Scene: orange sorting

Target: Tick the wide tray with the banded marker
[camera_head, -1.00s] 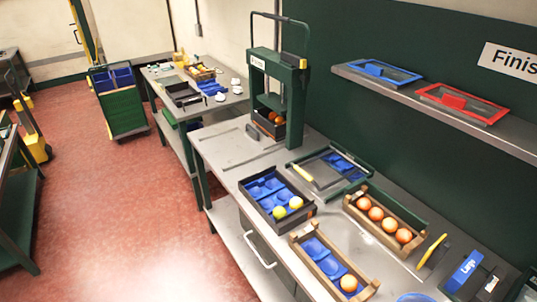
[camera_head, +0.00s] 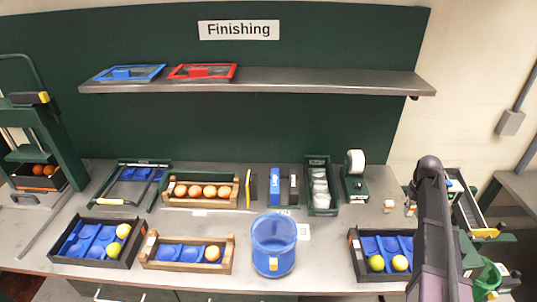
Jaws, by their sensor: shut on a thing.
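A black tray (camera_head: 88,263) with blue cups stands at the front left and holds two yellow-green fruits on its right side. A similar black tray (camera_head: 385,277) at the front right holds two yellow fruits, and my arm covers its right end. A wooden tray (camera_head: 184,268) between them holds one orange at its right end. I cannot tell for sure which is the wide tray. A yellow and dark stick (camera_head: 249,190) stands beside the back wooden tray; I cannot tell whether it is the banded marker. My arm rises at the right; my gripper does not show.
A blue bin (camera_head: 273,245) stands front centre. The back wooden tray (camera_head: 200,204) holds several oranges. A green press (camera_head: 38,150) stands left, a tape dispenser (camera_head: 355,178) right. A shelf (camera_head: 260,83) with two framed lids overhangs the bench. Bare bench lies left of the right tray.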

